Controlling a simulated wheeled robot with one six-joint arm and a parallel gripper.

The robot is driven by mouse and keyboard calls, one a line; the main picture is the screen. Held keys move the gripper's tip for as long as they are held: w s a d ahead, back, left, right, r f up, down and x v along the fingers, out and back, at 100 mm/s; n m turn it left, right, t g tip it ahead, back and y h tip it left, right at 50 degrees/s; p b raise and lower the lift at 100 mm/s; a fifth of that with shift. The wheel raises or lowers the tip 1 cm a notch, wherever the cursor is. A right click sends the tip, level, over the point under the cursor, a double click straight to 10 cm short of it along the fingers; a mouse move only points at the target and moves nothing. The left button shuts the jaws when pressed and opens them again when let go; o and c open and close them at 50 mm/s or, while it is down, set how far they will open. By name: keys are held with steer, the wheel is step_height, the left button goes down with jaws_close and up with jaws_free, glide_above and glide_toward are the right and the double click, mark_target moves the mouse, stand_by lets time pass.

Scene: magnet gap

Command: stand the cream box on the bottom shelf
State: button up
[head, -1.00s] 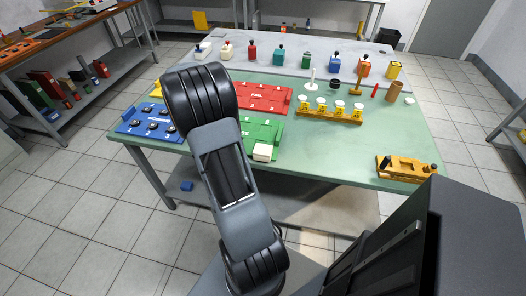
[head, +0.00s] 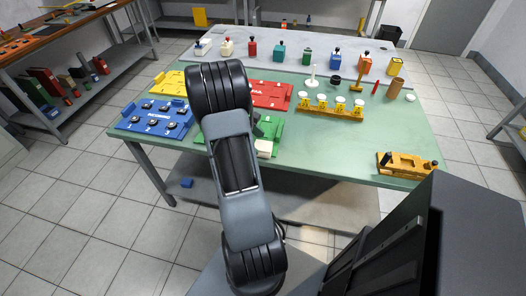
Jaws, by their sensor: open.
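The cream box (head: 264,148) sits on the front part of the green tray (head: 272,128) on the green-topped table, just right of my arm. My arm covers its left side. My gripper (head: 267,127) is mostly hidden behind my arm; only a dark grey part shows, over the green tray just behind the cream box. It is open, and I cannot tell whether it touches the box. The table's bottom shelf (head: 310,205) is a grey board below the tabletop, partly hidden by my arm and body.
A small blue block (head: 187,183) lies low by the table's left leg. A blue tray (head: 155,117) and a red tray (head: 270,95) lie near the green one. A yellow rack (head: 331,108) and an orange-yellow holder (head: 405,165) stand to the right.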

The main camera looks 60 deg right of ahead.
mark_target(259, 145)
steer(key=shift+x, duration=1.6)
steer(key=shift+c, duration=0.4)
steer(key=c, duration=1)
steer(key=shift+r, duration=0.15)
